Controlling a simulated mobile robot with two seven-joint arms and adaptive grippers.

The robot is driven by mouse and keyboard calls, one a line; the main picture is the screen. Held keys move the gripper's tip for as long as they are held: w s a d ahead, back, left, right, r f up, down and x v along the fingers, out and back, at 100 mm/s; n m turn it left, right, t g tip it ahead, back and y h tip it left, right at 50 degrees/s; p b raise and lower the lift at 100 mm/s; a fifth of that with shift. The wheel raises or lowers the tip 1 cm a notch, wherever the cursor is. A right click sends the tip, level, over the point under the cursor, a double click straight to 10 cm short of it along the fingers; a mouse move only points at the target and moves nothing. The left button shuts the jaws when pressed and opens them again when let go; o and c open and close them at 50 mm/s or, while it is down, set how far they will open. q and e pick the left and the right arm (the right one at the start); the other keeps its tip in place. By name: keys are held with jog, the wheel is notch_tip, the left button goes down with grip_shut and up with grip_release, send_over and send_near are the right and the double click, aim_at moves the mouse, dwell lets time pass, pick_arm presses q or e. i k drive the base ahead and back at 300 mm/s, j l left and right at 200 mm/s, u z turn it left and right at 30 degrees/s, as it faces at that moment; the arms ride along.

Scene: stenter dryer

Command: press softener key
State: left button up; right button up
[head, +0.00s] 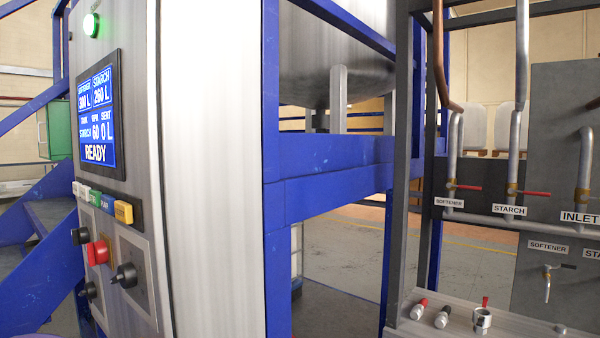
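A grey control cabinet (212,180) stands at the left, with a blue lit screen (99,115) that reads SOFTENER 300 L, STARCH 260 L and READY. Below the screen is a slanted row of small coloured keys (95,197), ending in a yellow key (124,212) at the right. The key lettering is too small to read for certain, so I cannot tell which one is the softener key. Neither of my grippers is in view, and nothing touches the keys.
Below the keys are a red switch (98,252) and black knobs (125,275). A green lamp (91,25) is lit above the screen. Blue frame beams (325,172) stand right of the cabinet. Pipes with red-handled valves (463,187), labelled SOFTENER and STARCH, are at the right.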

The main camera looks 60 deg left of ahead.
aim_at(76, 185)
jog(key=k+j, duration=0.45)
jog(key=k+j+u, duration=0.25)
jog(key=j, duration=0.35)
jog(key=k+j+u, duration=0.1)
jog(key=k+j, duration=0.15)
jog(key=j+u, duration=0.1)
jog(key=u, duration=1.8)
